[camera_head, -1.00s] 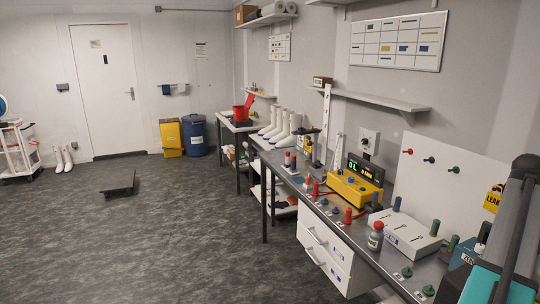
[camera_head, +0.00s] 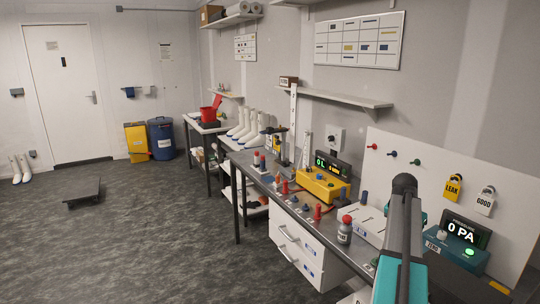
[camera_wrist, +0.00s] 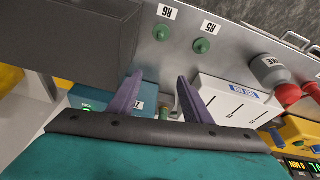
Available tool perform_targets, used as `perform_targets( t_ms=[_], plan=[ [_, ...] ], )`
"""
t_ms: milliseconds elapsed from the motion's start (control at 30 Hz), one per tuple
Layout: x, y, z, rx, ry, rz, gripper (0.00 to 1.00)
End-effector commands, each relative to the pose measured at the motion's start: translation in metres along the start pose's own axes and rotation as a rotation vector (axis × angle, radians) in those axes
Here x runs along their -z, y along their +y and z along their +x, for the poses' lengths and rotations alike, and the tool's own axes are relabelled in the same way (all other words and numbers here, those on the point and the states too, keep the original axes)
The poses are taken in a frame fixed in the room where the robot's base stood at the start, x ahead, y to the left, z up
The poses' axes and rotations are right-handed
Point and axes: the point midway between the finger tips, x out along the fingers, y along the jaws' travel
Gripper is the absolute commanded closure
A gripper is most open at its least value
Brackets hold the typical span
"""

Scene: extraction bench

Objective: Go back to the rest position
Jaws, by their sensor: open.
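My gripper (camera_wrist: 158,95) shows in the wrist view with its two purple-grey fingers spread apart and nothing held between them. It hangs over the metal bench (camera_wrist: 180,62), near two green knobs, one (camera_wrist: 161,32) beside the label R6 and one (camera_wrist: 201,46) beside the label R5. In the head view my dark and teal arm rises at the lower right, in front of the bench, and hides part of it. The gripper's fingers cannot be made out there.
A white box (camera_head: 362,226), a red-capped bottle (camera_head: 345,231) and a yellow instrument (camera_head: 322,186) stand on the bench. A teal gauge (camera_head: 457,248) reading 0 PA stands at right below two hanging tags. A shelf (camera_head: 340,98) juts from the wall. The floor (camera_head: 150,240) at left is largely clear.

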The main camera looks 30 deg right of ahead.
Motion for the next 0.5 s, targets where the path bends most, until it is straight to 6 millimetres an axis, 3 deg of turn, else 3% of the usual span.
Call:
perform_targets(
  t_ms=[33,200,500],
  plan=[
    [-0.021,-0.019,0.007,0.01,-0.01,-0.046,0.55],
    [-0.078,-0.071,0.028,0.04,-0.034,-0.184,0.55],
    [-0.19,-0.147,0.058,0.093,-0.074,-0.427,0.55]
  ],
)
